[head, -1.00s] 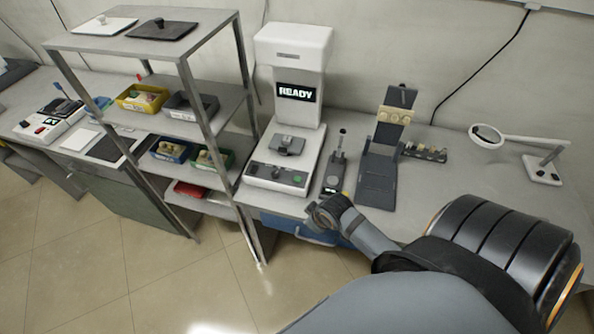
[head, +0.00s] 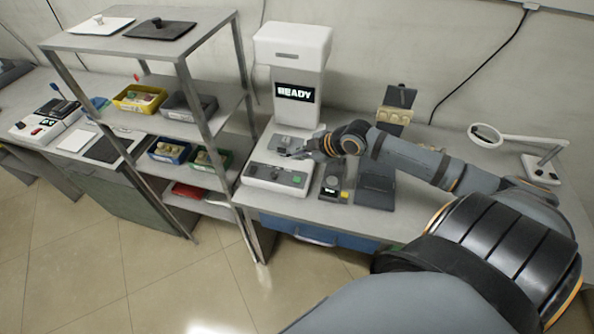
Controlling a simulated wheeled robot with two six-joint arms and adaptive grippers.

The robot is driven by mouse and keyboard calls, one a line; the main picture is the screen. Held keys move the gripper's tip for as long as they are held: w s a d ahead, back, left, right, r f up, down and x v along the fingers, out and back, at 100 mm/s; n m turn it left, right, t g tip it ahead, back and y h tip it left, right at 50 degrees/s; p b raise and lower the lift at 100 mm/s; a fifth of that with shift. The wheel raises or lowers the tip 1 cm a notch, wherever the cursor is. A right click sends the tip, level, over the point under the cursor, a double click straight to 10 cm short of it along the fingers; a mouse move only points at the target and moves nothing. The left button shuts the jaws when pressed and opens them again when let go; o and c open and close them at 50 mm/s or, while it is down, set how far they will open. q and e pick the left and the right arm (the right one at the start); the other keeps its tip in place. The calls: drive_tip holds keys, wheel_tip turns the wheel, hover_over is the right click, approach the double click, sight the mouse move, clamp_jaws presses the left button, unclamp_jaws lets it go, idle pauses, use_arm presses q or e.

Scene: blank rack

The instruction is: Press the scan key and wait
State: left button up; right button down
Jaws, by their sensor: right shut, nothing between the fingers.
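The white scanner (head: 292,48) stands on the bench, its screen (head: 294,92) reading READY. Its front panel (head: 262,174) carries dark controls and a green key (head: 297,180) at the right end. A grey block (head: 284,141) sits on its platform, partly hidden by my gripper. My right gripper (head: 303,154) is shut and empty, over the scanner's base, above and behind the green key in the picture. I cannot tell its height over the panel. My left gripper is out of view.
A grey shelf rack (head: 214,125) with coloured bins stands left of the scanner. A small dark device (head: 333,186) and a dark stand (head: 375,190) are right of it, partly behind my arm. A magnifier lamp (head: 487,135) stands at the far right.

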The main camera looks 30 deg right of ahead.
sight(299, 180)
drive_tip(key=shift+f+b, duration=4.1)
drive_tip(key=shift+f, duration=0.3)
drive_tip(key=shift+f+b, duration=0.35)
drive_tip(key=shift+f, duration=0.05)
drive_tip(key=shift+f+b, duration=0.45)
drive_tip(key=shift+r+p, duration=0.9)
wheel_tip(299, 180, up, 5)
drive_tip(key=p, duration=0.5)
